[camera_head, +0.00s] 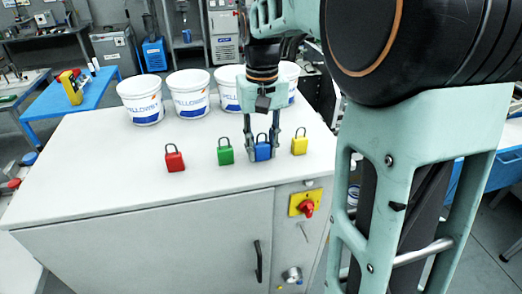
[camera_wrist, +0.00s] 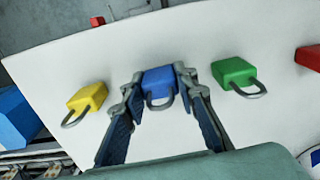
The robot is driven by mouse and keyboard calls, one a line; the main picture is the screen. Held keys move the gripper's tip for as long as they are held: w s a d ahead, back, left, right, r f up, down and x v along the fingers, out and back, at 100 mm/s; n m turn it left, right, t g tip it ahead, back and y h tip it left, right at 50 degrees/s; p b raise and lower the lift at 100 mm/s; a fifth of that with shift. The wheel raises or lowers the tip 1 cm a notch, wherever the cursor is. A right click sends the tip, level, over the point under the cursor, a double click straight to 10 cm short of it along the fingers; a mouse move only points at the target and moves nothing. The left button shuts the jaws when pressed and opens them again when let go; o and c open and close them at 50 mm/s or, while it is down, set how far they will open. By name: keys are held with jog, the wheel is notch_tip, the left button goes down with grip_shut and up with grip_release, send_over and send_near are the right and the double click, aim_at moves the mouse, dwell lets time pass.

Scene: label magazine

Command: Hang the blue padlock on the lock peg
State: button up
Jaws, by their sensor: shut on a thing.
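The blue padlock (camera_head: 263,151) stands upright on the white cabinet top, near its front edge, with its grey shackle up. It also shows in the wrist view (camera_wrist: 158,79). My gripper (camera_head: 261,153) points down with one finger on each side of the padlock body, shut on it; the fingertips (camera_wrist: 159,82) touch its sides in the wrist view. I cannot tell any gap under the padlock. A thin grey pin (camera_head: 304,232) on the cabinet front, below the red knob, may be the lock peg; it is too small to be sure.
A green padlock (camera_head: 225,155) and a red padlock (camera_head: 174,161) stand to the left, a yellow padlock (camera_head: 299,145) close on the right. White buckets (camera_head: 188,98) stand behind. The cabinet front has a red knob (camera_head: 307,208) on a yellow plate and a long handle (camera_head: 258,262).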

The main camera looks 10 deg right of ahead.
jog(key=shift+f, duration=0.15)
jog(key=o, duration=1.2)
jog(key=shift+f+b, duration=0.1)
jog(key=shift+b, duration=0.2)
